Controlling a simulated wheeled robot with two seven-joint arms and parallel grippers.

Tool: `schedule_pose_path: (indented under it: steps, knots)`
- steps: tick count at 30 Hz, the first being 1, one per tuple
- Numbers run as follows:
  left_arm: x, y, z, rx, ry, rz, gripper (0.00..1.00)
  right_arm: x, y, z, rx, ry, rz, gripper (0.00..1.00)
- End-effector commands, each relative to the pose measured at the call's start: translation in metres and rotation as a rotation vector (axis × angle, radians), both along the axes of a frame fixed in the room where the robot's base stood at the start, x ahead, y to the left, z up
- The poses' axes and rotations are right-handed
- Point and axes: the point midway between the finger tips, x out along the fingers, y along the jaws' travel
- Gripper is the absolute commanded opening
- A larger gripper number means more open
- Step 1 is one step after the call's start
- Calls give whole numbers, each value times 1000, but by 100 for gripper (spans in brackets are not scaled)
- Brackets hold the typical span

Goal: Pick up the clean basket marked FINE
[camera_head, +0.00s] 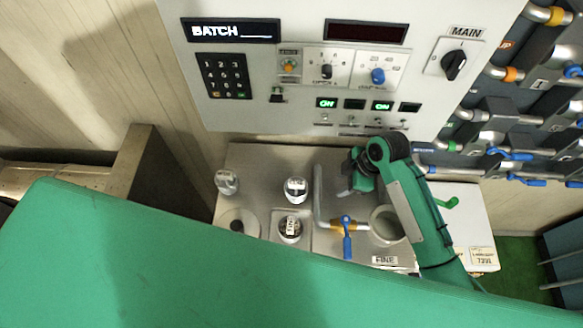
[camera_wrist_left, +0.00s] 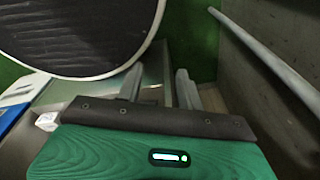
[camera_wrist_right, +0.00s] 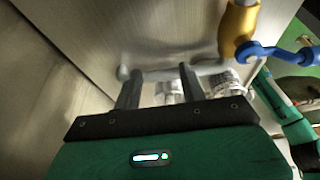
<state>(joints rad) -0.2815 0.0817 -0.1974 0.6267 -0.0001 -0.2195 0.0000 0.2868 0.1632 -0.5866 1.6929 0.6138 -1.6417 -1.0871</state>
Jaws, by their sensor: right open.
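My right gripper (camera_head: 348,188) is open and empty above the back right of the steel worktop, beside a grey pipe (camera_head: 318,195). Its two fingers (camera_wrist_right: 158,76) are apart in the right wrist view. A FINE label (camera_head: 385,260) sits at the worktop's front right, just in front of a round grey cup-like vessel (camera_head: 385,226), partly hidden by my arm. I cannot tell whether this is the basket. Three small labelled containers (camera_head: 227,182) (camera_head: 295,189) (camera_head: 290,230) stand to the left; their print is unreadable. My left gripper (camera_wrist_left: 160,80) is open and empty, seen only in its wrist view.
A blue-handled brass valve (camera_head: 347,235) stands in front of the pipe. A control panel (camera_head: 315,70) rises behind the worktop (camera_head: 265,158). Valved pipes (camera_head: 510,110) line the right. A large dark round object (camera_wrist_left: 80,30) is close to my left gripper.

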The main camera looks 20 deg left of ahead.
Motion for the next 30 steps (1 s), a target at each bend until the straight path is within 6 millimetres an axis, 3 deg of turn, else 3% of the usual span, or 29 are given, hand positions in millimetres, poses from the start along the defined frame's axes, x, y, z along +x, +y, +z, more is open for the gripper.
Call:
schedule_pose_path:
  steps: [5, 10, 15, 23, 30]
  knots:
    - [-18, 0, 6, 1, 22, -1, 37, -5, 2, 2, 24, 46, 18, 42]
    - [-33, -2, 22, -1, 42, -2, 37, -12, 32, 5, 26, 48, 18, 42]
    - [-31, -5, 34, -3, 40, -4, 37, -16, 57, 4, 24, 46, 18, 42]
    - [-16, -4, 44, -4, 19, -3, 37, -20, 77, 3, 24, 45, 16, 42]
    - [-15, -3, 67, -3, 18, -1, 37, -29, 117, 3, 23, 46, 17, 42]
